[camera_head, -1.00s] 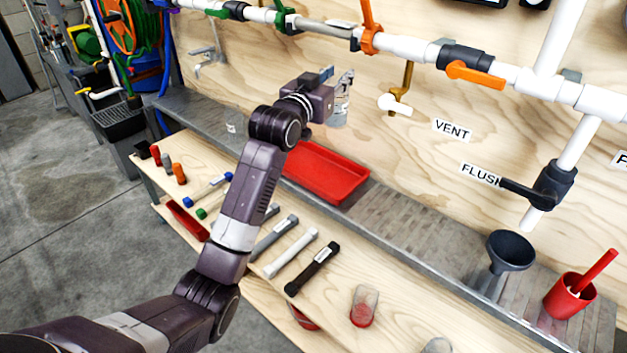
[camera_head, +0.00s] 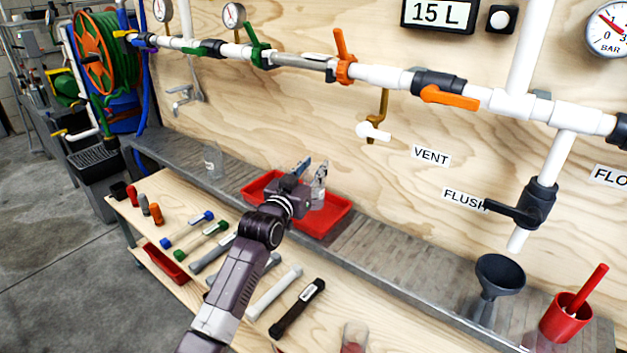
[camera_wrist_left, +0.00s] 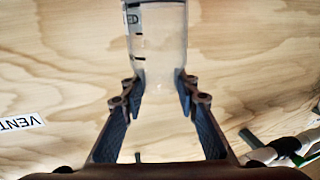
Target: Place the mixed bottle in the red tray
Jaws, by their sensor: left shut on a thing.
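The clear bottle (camera_head: 319,187) is upright over the red tray (camera_head: 338,215) on the grey shelf. My left gripper (camera_head: 306,177) is shut on the bottle from the left. In the left wrist view the bottle (camera_wrist_left: 158,40) stands between the two fingers, with my left gripper (camera_wrist_left: 160,90) pressed on its sides. The gripper and wrist hide part of the tray. I cannot tell whether the bottle's base touches the tray floor. My right gripper is not in view.
Another clear bottle (camera_head: 213,161) stands on the shelf left of the tray. A dark funnel (camera_head: 499,273) and a red cup (camera_head: 566,318) are at the right. Tools, such as a black-handled one (camera_head: 297,307), lie on the lower wooden bench.

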